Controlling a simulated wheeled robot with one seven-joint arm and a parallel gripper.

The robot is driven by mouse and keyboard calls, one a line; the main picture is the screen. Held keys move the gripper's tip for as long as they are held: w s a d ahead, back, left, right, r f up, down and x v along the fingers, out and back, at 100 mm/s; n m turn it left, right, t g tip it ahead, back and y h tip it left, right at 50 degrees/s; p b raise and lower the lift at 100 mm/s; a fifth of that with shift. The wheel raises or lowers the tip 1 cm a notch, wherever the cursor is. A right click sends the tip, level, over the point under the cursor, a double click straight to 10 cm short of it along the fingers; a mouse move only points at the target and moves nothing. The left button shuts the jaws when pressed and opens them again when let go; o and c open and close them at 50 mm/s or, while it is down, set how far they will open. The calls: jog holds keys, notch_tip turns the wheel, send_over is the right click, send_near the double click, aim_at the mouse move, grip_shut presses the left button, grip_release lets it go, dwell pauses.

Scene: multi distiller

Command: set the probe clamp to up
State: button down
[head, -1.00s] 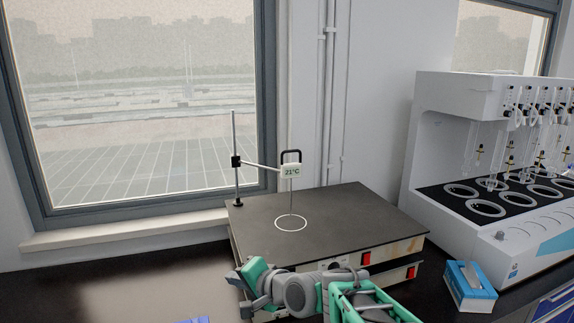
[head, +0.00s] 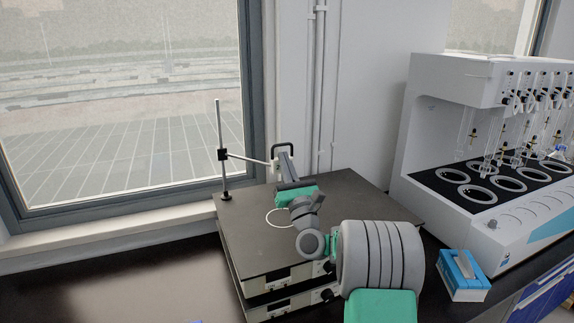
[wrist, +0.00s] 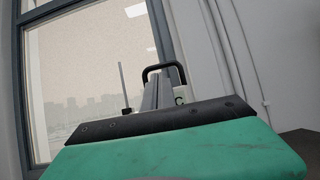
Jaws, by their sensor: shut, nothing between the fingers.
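The probe clamp holder has a black clamp block (head: 223,154) on an upright metal rod (head: 218,125), with a thin arm reaching right to a small white readout topped by a black loop handle (head: 285,145). The loop handle also shows in the wrist view (wrist: 150,70). My gripper (head: 284,155) is over the plate, its fingers together and pointing at the readout, just below the handle. The fingers hide most of the readout, and its probe is hidden. In the wrist view the fingers (wrist: 162,76) overlap the handle opening; I cannot tell whether they touch it.
The dark hot plate (head: 345,195), with a ring mark on top, sits on a second unit beneath the readout. A white distiller (head: 425,110) stands to the right, with a blue tissue box (head: 464,277) in front of it.

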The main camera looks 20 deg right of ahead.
jog(key=shift+w+r, duration=0.25)
jog(key=shift+w, duration=0.2)
notch_tip(320, 180, up, 14)
jog(key=p, duration=1.3)
jog(key=shift+r, duration=0.15)
jog(key=shift+s, duration=0.1)
